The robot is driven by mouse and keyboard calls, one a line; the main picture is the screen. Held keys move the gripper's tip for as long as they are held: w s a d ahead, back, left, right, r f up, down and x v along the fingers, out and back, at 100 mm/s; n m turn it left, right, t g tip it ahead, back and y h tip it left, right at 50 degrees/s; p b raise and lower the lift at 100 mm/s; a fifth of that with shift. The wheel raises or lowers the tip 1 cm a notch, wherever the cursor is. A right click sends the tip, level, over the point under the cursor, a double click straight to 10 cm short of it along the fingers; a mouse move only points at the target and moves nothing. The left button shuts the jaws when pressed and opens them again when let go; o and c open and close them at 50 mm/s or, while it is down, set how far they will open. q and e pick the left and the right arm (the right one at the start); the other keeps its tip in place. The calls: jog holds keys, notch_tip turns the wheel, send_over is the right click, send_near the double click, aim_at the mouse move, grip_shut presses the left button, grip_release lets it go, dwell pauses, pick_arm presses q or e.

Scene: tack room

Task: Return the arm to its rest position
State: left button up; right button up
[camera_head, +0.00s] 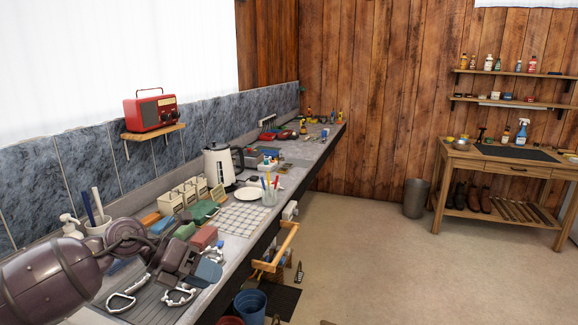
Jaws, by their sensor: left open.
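My left arm (50,275) comes in from the lower left, over the near end of the long counter. Its gripper (190,267) is open, low over the counter among stirrup-like metal pieces and small coloured blocks. No held object shows in it, though the fingertips are small and partly lost against the clutter. My right arm and gripper are not in view.
Metal bits (122,302) lie on a dark ribbed mat beside the gripper. A reddish block (203,237), several lidded boxes, a kettle (222,164) and a plate crowd the counter (230,245). A blue bucket (250,305) stands below. Open floor (350,250) lies right.

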pick_arm(q)
jog(key=s+d+r+n+t+h, duration=0.35)
jog(key=d+n+t+h, duration=0.2)
jog(key=n+t, duration=0.3)
jog(key=s+a+f+n+t+y, duration=0.3)
jog(key=a+f+n+y, duration=0.35)
jog(key=n, duration=0.65)
jog(key=s+a+f+n+t+y, duration=0.35)
jog(key=a+n+y, duration=0.45)
jog(key=n+y, duration=0.4)
jog(key=s+a+f+n+g, duration=0.1)
jog(key=s+f+n+g, duration=0.1)
jog(key=s+f+g, duration=0.35)
jog(key=s+a+f+n+g+h, duration=0.1)
jog(key=s+f+n+g, duration=0.15)
jog(key=s, duration=0.65)
jog(key=s+a+f+n+g, duration=0.1)
jog(key=s+f+n+g, duration=0.3)
jog(key=s, duration=0.3)
jog(key=w+f+m+t+b, duration=0.1)
jog(key=w+f+t+b, duration=0.2)
jog(key=f, duration=0.7)
jog(key=w+f+m+t+b, duration=0.1)
jog(key=w+f+t+b, duration=0.2)
jog(key=f+b, duration=0.4)
notch_tip(320, 180, down, 5)
jog(key=shift+w+d+r+t+h, duration=0.2)
jog(key=shift+w+d+t+h, duration=0.1)
jog(key=shift+w+t+h, duration=0.1)
